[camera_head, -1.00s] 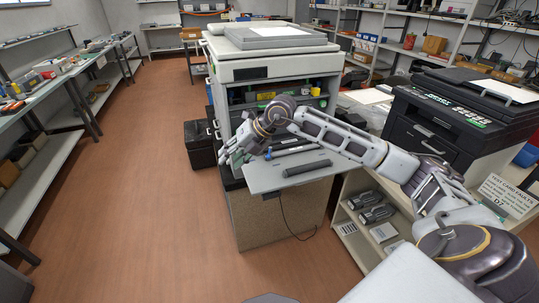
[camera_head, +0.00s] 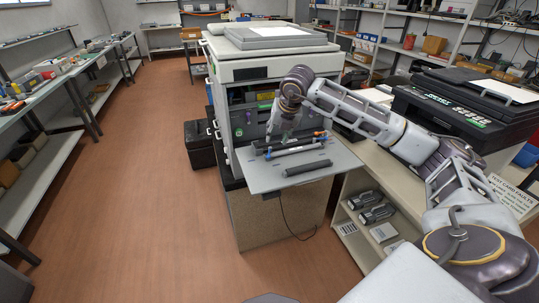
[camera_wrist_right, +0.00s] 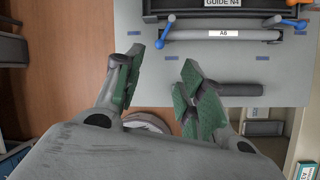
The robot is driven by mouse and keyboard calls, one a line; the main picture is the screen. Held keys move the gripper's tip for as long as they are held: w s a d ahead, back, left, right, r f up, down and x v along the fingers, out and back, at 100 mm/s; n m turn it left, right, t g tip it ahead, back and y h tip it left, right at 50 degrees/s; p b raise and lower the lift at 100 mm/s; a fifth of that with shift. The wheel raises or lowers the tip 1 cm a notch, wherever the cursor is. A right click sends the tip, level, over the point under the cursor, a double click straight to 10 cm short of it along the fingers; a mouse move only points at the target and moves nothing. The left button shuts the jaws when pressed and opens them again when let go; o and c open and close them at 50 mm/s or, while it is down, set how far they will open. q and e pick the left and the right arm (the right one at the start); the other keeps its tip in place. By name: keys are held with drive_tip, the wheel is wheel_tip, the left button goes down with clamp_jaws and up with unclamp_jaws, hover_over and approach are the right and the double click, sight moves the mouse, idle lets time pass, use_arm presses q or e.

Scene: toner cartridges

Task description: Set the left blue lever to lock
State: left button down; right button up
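The left blue lever (camera_wrist_right: 165,30) shows in the right wrist view at the left end of a grey bar (camera_wrist_right: 195,36) labelled A6. My right gripper (camera_wrist_right: 163,62) is open and empty. In the wrist picture its fingertips lie just below the left lever, with no contact visible. In the head view the gripper (camera_head: 277,136) hangs over the left part of the printer's pulled-out tray (camera_head: 262,184). My left gripper is not in view.
A dark roller (camera_head: 307,169) lies on the tray near its front. The white printer body (camera_head: 265,70) rises behind the tray. A black printer (camera_head: 450,110) stands on the bench to the right. The floor to the left is free.

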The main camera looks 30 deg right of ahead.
sight(269, 155)
drive_tip(key=shift+p+x, duration=0.45)
drive_tip(key=shift+x, duration=6.45)
clamp_jaws()
